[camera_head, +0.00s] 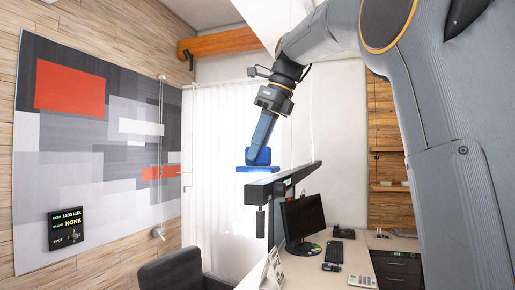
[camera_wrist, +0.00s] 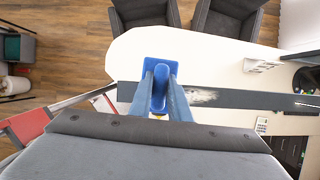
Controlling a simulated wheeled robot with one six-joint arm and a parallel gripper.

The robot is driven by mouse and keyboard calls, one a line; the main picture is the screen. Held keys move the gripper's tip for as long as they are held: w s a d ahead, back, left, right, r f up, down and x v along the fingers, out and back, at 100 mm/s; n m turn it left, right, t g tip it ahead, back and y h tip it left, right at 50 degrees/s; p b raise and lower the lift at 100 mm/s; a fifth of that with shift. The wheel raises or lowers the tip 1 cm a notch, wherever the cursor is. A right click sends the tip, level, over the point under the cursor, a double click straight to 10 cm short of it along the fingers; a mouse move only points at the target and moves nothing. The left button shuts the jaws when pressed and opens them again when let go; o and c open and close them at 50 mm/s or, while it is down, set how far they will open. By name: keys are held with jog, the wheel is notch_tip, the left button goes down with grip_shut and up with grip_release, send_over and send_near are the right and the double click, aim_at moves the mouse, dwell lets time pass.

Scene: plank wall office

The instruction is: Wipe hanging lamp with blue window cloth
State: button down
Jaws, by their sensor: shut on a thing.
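The hanging lamp (camera_head: 290,178) is a long dark bar on thin wires above the desk. It crosses the wrist view as a dark strip (camera_wrist: 255,100). A pale, dusty-looking patch (camera_wrist: 205,97) lies on its top, just right of the fingers. My gripper (camera_head: 258,151) is shut on the raised grip of the blue window cloth (camera_head: 256,169), a flat blue pad. In the wrist view, the fingers (camera_wrist: 161,80) close on the cloth (camera_wrist: 190,63) near the lamp's left end. The pad is at the lamp's top; I cannot tell if it touches. Its underside is hidden.
Below are a white desk (camera_wrist: 215,55) with a monitor (camera_head: 303,217), a keyboard (camera_head: 343,233) and a calculator (camera_wrist: 262,125). Dark chairs (camera_head: 172,270) stand beside it. The air left of the lamp is clear.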

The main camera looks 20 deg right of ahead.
jog(key=shift+f+b, duration=0.55)
jog(key=shift+f, duration=0.45)
dwell(0.4)
jog(key=shift+s+d+r+p, duration=0.1)
jog(key=shift+s+d+p, duration=0.2)
jog(key=shift+s+d, duration=0.45)
jog(key=shift+s+d+r+p, duration=0.1)
jog(key=shift+s+d+p, duration=0.25)
jog(key=shift+d, duration=0.55)
jog(key=shift+w+d+f, duration=0.15)
jog(key=shift+w+d, duration=0.3)
jog(key=shift+w, duration=0.2)
jog(key=shift+w+d+f, duration=0.1)
jog(key=shift+w+d, duration=0.35)
jog(key=shift+w, duration=0.15)
jog(key=shift+w+a+r, duration=0.1)
jog(key=shift+w+a, duration=0.5)
jog(key=shift+a, duration=0.2)
jog(key=shift+w+a, duration=0.6)
jog(key=shift+a, duration=0.2)
jog(key=shift+w+d, duration=0.95)
jog(key=shift+w, duration=0.3)
jog(key=shift+s+d, duration=0.6)
jog(key=shift+d, duration=0.25)
jog(key=shift+s+d, duration=0.55)
jog(key=shift+d, duration=0.3)
jog(key=shift+w+d, duration=0.45)
jog(key=shift+w, duration=0.2)
jog(key=shift+w+d, duration=0.45)
jog(key=shift+w, duration=0.2)
